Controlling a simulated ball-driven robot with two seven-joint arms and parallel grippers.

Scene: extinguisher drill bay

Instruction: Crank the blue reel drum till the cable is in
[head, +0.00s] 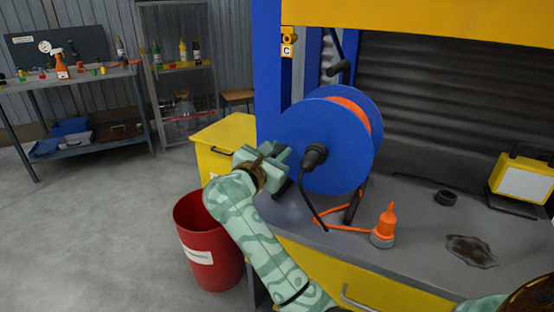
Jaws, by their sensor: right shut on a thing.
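The blue reel drum (338,133) stands on the grey workbench, with orange cable (350,104) wound between its flanges. A black hub (314,156) sits at the middle of its near face.
A red bin (209,250) stands on the floor left of the workbench (415,255). A black grip (339,67) juts above the drum. Shelves stand far left.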

